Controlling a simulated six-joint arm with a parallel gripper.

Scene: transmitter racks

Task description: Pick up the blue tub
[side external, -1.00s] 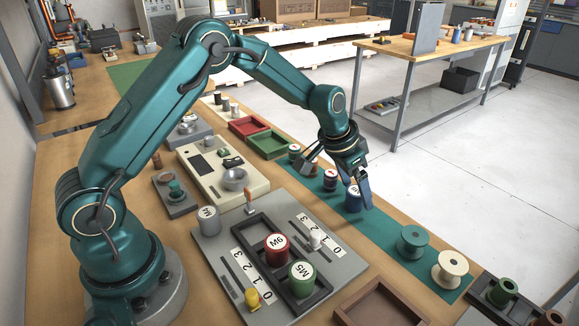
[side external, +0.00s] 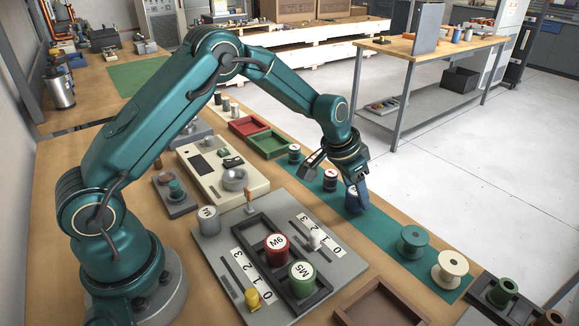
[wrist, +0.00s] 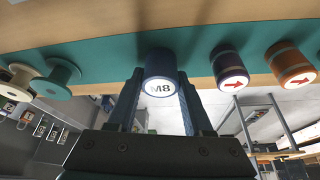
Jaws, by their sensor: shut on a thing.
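The blue tub (side external: 351,190) stands on the teal mat in the side view, partly hidden by a finger. In the wrist view the blue tub (wrist: 160,62) shows a white lid marked M8, between my two fingers. My gripper (side external: 357,196) is shut on the blue tub, with a finger on each side; it also shows in the wrist view (wrist: 160,76). I cannot tell whether the tub's base is clear of the mat.
A dark tub with a red arrow (wrist: 231,66) and an orange-brown tub (wrist: 291,66) stand beside it. A teal spool (side external: 412,242) and a cream spool (side external: 450,270) stand on the mat's near end. A grey panel (side external: 215,250) carries red and green M6 and M5 tubs.

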